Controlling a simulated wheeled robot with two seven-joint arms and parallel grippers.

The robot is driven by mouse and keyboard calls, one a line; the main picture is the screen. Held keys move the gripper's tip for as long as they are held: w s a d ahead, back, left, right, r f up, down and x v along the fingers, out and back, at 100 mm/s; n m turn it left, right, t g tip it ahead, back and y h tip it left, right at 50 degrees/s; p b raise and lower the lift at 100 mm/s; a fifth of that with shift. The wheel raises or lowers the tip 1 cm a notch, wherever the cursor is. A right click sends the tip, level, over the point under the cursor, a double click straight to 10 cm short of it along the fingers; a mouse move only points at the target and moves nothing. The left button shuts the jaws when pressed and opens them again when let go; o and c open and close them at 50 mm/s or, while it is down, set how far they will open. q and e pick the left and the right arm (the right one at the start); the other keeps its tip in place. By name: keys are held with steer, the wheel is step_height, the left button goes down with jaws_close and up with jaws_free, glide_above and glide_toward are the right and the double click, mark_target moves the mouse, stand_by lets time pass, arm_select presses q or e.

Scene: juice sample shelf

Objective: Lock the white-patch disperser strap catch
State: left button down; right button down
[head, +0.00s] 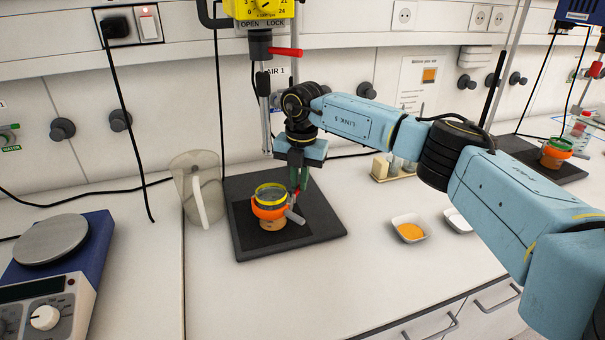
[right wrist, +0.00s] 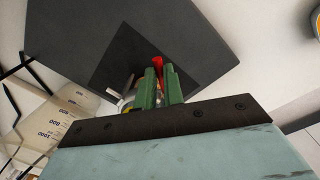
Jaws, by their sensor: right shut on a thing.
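A jar with a yellow rim (head: 270,190) and an orange strap (head: 268,211) stands on the dark base plate of the near disperser (head: 325,222). A grey handle (head: 295,216) sticks out from the strap's right side. My right gripper (head: 299,184) points down right beside the jar. Its green fingers (right wrist: 160,90) are shut on a small red catch piece (right wrist: 159,66), which also shows beside the jar in the head view (head: 297,193). The fingers hide part of the catch and jar in the right wrist view. I cannot make out a white patch. My left gripper is out of view.
A clear jug (head: 198,185) stands close left of the base plate, and a blue hotplate (head: 75,275) farther left. White dishes, one with orange powder (head: 410,231), lie to the right. A second jar (head: 555,152) stands at far right.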

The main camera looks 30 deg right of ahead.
steer(key=shift+w+a+r+n+p, duration=0.1)
steer(key=shift+w+a+n+p, duration=0.1)
steer(key=shift+n, duration=0.3)
steer(key=shift+w+a+n+p, duration=0.1)
steer(key=shift+n+p, duration=0.1)
steer(key=shift+n, duration=0.3)
steer(key=shift+w+a+n+p, duration=0.15)
steer(key=shift+n+p, duration=0.1)
steer(key=shift+n, duration=0.35)
steer(key=shift+w+a+n+p, duration=0.1)
steer(key=shift+a+n+p, duration=0.1)
steer(key=shift+n, duration=0.4)
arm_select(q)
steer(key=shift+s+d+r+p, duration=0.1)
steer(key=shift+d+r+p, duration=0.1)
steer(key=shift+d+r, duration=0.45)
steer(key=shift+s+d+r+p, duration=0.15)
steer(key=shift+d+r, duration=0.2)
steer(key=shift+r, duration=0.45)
arm_select(e)
steer(key=shift+w+a+n, duration=0.1)
steer(key=shift+a+n, duration=0.1)
steer(key=shift+n, duration=0.55)
steer(key=shift+w+a+n, duration=0.1)
steer(key=shift+a+n, duration=0.1)
steer(key=shift+n, duration=0.55)
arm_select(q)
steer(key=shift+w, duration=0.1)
